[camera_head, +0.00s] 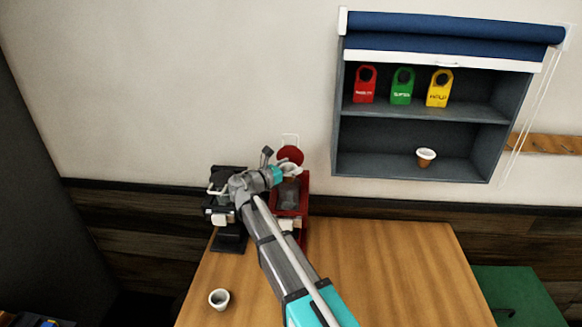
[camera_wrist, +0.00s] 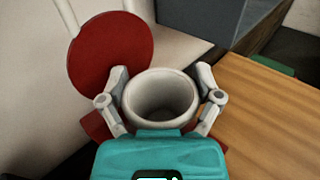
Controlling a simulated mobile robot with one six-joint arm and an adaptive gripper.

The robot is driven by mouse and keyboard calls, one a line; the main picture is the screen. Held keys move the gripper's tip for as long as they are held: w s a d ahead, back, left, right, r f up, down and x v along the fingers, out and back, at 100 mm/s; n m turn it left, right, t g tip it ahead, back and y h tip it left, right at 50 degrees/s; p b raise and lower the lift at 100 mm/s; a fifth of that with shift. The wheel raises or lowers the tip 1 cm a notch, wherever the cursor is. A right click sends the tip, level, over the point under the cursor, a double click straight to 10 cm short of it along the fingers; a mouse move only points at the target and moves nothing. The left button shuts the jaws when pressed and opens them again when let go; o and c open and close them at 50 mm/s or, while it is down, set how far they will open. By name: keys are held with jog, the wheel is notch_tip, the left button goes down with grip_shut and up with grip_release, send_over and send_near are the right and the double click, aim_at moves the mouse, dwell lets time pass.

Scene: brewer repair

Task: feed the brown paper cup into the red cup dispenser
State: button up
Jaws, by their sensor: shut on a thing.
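The red cup dispenser (camera_head: 303,196) stands at the back of the wooden table, against the wall, with its round red lid (camera_head: 290,154) raised. The lid fills the upper left of the wrist view (camera_wrist: 110,52). My gripper (camera_head: 289,171) is over the dispenser's top, in front of the lid. In the wrist view, my gripper (camera_wrist: 161,75) is shut on a cup (camera_wrist: 160,98), one finger on each side. The cup's pale rim and inside show; its outer colour is mostly hidden. I cannot tell whether its base is inside the dispenser.
A black brewer (camera_head: 229,240) stands left of the dispenser. A white cup (camera_head: 219,299) is at the table's front left. A wall cabinet (camera_head: 420,112) holds red, green and yellow tags and a brown cup (camera_head: 426,158) with a white rim. The table's right side is clear.

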jog(key=shift+f+b, duration=1.85)
jog(key=shift+f, duration=0.2)
jog(key=o, duration=0.5)
jog(key=shift+c, duration=0.2)
jog(key=v, duration=1.2)
dwell(0.4)
